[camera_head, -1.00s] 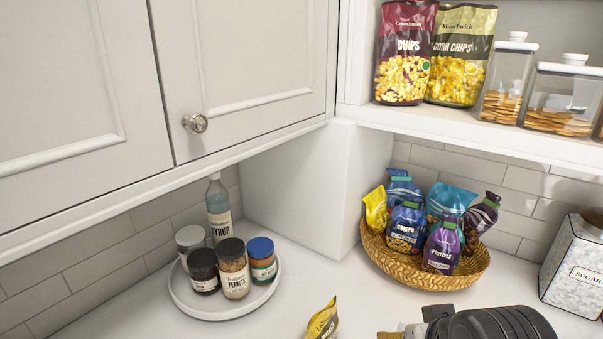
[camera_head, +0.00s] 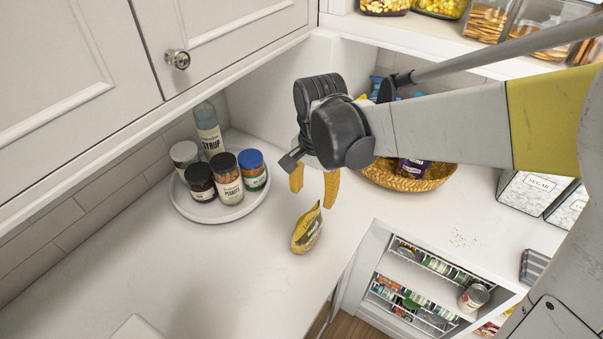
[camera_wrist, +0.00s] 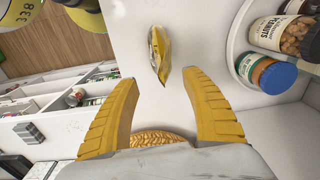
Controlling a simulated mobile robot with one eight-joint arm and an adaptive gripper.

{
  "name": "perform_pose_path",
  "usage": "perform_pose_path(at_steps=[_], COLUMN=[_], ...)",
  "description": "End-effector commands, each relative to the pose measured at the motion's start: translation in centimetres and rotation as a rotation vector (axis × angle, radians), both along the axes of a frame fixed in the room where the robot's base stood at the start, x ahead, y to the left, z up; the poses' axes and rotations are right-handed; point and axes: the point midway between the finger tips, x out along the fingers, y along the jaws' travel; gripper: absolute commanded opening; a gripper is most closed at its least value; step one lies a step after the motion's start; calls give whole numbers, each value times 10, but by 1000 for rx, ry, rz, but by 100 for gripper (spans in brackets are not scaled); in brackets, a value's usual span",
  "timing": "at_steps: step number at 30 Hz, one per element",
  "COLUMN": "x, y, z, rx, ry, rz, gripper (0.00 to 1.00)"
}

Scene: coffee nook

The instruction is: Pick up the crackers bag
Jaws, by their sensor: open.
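In the wrist view my gripper (camera_wrist: 155,85) is also open and empty.
A round white tray (camera_head: 212,216) with jars and a syrup bottle (camera_head: 208,130) stands left of the bag. A wicker basket (camera_head: 410,183) of snack bags is behind my arm, partly hidden. An open drawer (camera_head: 440,280) with cans lies right. The left counter is clear.

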Motion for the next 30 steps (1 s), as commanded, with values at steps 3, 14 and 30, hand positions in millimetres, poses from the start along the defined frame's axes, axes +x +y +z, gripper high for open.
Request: perform_pose_path(at_steps=[3,14,30], x=[5,5,-2], y=[10,12,13], z=[-5,-58,-116], rx=[-9,-11,-11], ry=[33,43,41], rz=[-36,-49,-48], gripper=[56,56,56])
